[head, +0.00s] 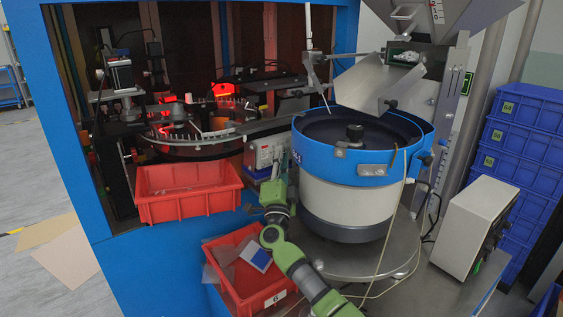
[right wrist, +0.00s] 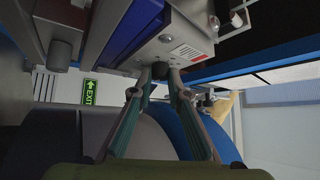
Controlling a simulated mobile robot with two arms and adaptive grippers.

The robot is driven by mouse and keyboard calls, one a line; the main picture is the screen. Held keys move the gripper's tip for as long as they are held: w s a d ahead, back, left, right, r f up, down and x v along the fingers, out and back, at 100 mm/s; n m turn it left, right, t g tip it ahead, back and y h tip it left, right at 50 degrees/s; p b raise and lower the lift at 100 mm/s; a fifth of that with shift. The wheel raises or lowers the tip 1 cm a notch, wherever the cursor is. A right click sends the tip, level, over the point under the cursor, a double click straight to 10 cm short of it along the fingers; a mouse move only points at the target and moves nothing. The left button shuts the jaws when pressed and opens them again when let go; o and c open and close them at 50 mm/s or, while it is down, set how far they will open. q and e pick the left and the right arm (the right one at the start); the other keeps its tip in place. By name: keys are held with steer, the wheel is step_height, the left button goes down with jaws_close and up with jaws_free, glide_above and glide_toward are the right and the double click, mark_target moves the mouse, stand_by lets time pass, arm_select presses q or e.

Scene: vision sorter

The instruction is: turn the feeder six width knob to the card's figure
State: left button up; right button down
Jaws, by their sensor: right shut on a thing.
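My right gripper (head: 276,190) reaches up from below, in front of the blue-rimmed bowl feeder (head: 345,205), with its fingertips near a small light box (head: 266,152) on the machine. In the right wrist view the fingers (right wrist: 160,78) are closed on a small dark knob (right wrist: 159,70) under a pale housing (right wrist: 182,42) with a label. The knob's markings cannot be read, and the gripper covers it in the head view. A blue and white card-like piece (head: 257,257) lies in the lower red bin; no figure on it is legible. My left gripper is not in view.
The lower red bin (head: 273,299) bears a "6" tag and sits close beside my right arm. Another red bin (head: 187,208) stands at the upper left. A cream control box (head: 468,232) and blue crates (head: 515,145) stand at the right. A thin cable hangs along the bowl.

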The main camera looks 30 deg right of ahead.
stand_by(0.3)
steer(key=c, duration=1.9)
jaws_free()
steer(key=v, duration=1.2)
steer(key=shift+f, duration=0.1)
